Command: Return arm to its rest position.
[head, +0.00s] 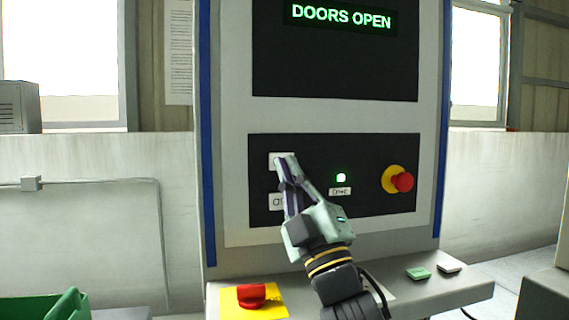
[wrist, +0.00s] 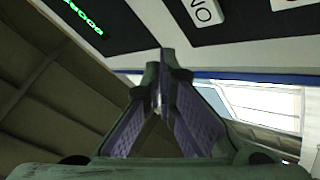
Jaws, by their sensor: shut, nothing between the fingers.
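My gripper (head: 287,160) is shut and empty. In the head view its fingertips are in front of the dark control panel (head: 370,150), over the upper left part, and cover part of a white label there. Whether the tips touch the panel I cannot tell. In the wrist view the gripper (wrist: 167,62) points up with its two fingertips together. My arm comes up from the bottom of the head view and hides part of the panel and the ledge.
The panel has a lit green button (head: 341,178) and a red emergency stop (head: 403,181). A display (head: 340,17) reads DOORS OPEN. The ledge (head: 450,288) below holds a red knob (head: 251,295) on a yellow plate. A green bin (head: 50,307) is at lower left.

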